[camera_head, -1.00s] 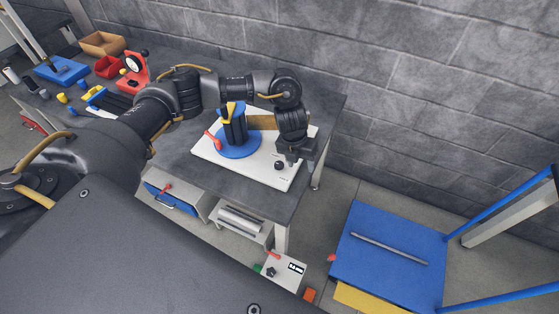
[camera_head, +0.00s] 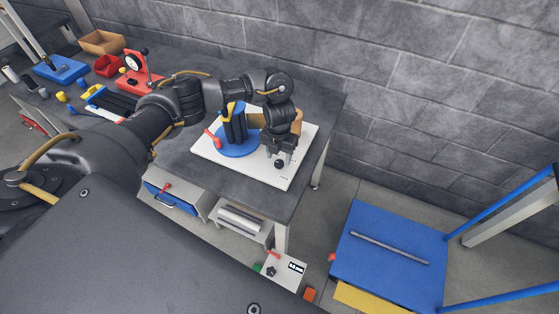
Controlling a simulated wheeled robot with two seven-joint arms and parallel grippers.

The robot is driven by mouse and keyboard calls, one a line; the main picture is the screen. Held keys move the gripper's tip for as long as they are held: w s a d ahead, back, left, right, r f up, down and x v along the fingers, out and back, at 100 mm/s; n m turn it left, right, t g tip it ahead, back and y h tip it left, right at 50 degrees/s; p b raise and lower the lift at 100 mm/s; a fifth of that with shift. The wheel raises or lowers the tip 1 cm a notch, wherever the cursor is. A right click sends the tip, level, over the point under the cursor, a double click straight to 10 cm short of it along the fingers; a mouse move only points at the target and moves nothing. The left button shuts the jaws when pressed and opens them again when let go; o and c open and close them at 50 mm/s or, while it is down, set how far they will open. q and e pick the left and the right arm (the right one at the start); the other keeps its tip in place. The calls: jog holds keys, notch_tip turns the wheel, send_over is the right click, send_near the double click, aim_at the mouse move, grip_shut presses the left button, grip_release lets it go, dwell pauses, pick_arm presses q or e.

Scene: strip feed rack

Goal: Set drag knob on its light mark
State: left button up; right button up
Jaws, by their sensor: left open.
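The drag knob looks to be the small black round knob (camera_head: 279,164) on the front right part of a white base plate (camera_head: 216,159). The light mark is too small to make out. My left gripper (camera_head: 279,156) points down right over the knob, its fingers open and on either side of it. I cannot tell whether the fingers touch the knob. My right gripper is not in view.
The plate lies on a dark grey bench (camera_head: 180,150) against a block wall. A red dial gauge stand (camera_head: 137,78), a red bin (camera_head: 108,66) and a cardboard box (camera_head: 102,43) stand further left. A blue table (camera_head: 390,250) stands right, on the floor.

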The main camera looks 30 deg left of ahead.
aim_at(279, 165)
pick_arm(q)
jog(key=shift+f, duration=1.3)
jog(key=shift+c, duration=0.4)
jog(key=shift+c, duration=1.1)
jog(key=c, duration=0.7)
